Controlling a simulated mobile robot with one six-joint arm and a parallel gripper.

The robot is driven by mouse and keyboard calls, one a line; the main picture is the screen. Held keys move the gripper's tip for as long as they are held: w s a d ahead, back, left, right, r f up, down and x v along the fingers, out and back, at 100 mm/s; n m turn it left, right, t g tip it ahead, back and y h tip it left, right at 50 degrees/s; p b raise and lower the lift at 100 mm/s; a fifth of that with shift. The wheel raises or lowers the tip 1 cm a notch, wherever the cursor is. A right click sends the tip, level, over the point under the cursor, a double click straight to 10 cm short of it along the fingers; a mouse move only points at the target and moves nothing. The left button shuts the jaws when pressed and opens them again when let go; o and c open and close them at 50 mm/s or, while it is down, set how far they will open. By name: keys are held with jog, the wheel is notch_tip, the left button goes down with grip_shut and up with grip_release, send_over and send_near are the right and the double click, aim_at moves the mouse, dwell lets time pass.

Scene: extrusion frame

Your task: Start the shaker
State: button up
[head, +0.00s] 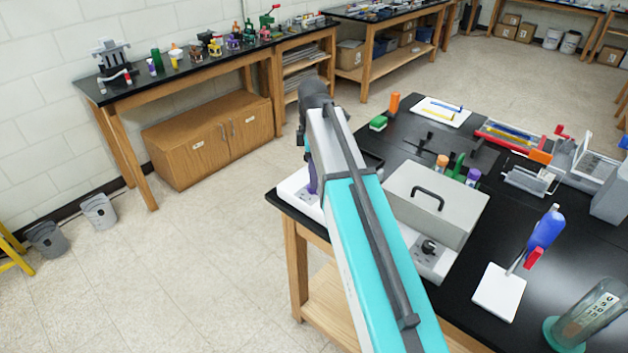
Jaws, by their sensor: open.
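A light grey box (430,203) with a black handle on its lid stands near the front left of the black-topped bench. A white base with a dark knob (429,246) shows at its front. Another low white unit (299,188) sits at the bench's left corner, partly hidden by my arm, with something purple (312,182) on it. I cannot tell for certain which of these is the shaker. My teal and white arm rises from the bottom across the view. I cannot make out my gripper's fingers; they are hidden or outside the picture.
Tubes with orange and purple caps (473,177) stand behind the box. A blue bottle (545,231), a white pad (498,292) and a glass cylinder (592,318) are to its right. A side bench (185,82) lines the left wall. The floor (205,260) left of the bench is clear.

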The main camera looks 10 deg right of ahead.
jog(key=shift+f+p, duration=0.4)
jog(key=shift+f, duration=1.55)
jog(key=shift+c, duration=0.3)
jog(key=c, duration=1)
